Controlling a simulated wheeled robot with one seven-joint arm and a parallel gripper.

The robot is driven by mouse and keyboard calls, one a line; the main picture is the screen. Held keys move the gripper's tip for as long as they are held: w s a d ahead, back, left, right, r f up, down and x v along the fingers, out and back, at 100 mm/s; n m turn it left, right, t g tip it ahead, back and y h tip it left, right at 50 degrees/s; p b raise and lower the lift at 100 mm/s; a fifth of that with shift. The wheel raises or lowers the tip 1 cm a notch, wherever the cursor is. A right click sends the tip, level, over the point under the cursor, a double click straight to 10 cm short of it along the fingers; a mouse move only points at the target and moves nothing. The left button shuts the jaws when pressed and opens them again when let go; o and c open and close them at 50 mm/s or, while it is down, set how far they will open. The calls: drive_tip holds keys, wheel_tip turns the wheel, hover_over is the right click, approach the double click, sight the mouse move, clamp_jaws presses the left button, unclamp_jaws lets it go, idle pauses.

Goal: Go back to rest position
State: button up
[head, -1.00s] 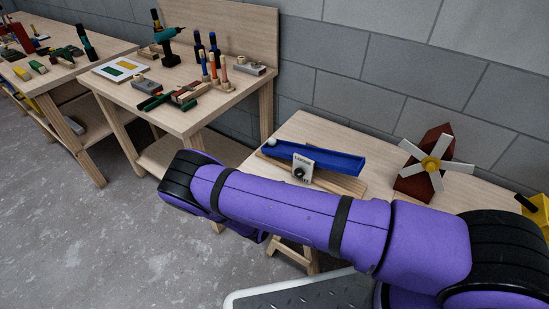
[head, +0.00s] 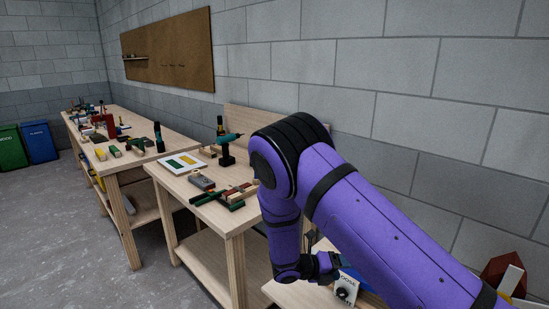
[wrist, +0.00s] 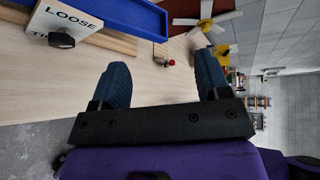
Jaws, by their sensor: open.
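My gripper (wrist: 163,80) is open and empty in the wrist view, its two blue fingertips spread wide above a pale wooden tabletop (wrist: 50,110). In the head view my purple arm rises from the lower right to a high bend, then drops toward the right-hand table; the fingertips cannot be made out there. A white card with a black knob (head: 346,289) stands beside the wrist. In the wrist view the card (wrist: 62,22) reads "LOOSE", with a second word cut off. It stands by a blue tray (wrist: 122,14), which my arm mostly hides in the head view.
The middle bench (head: 190,182) holds a drill (head: 227,150) and clamps.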

drive_tip(key=s+d+r+m+g+y, duration=0.1)
drive_tip(key=s+d+r+m+y, duration=0.2)
drive_tip(key=r+m, duration=0.45)
drive_tip(key=s+d+r+m+g+y, duration=0.25)
drive_tip(key=r+m, duration=0.25)
drive_tip(key=r, duration=0.5)
drive_tip(key=s+d+r+m+g+y, duration=0.1)
drive_tip(key=s+d+r+m+y, duration=0.2)
drive_tip(key=r+m, duration=0.45)
drive_tip(key=s+d+r+m+t+y, duration=0.1)
drive_tip(key=s+r+m+t+y, duration=0.1)
drive_tip(key=s+r+m, duration=0.5)
drive_tip(key=s+d+r+m+t+y, duration=0.1)
drive_tip(key=s+r+m+t+y, duration=0.2)
drive_tip(key=s+r+m, duration=0.5)
drive_tip(key=s+t, duration=0.1)
drive_tip(key=s, duration=0.7)
drive_tip(key=shift+d+r, duration=0.25)
drive_tip(key=shift+r, duration=0.1)
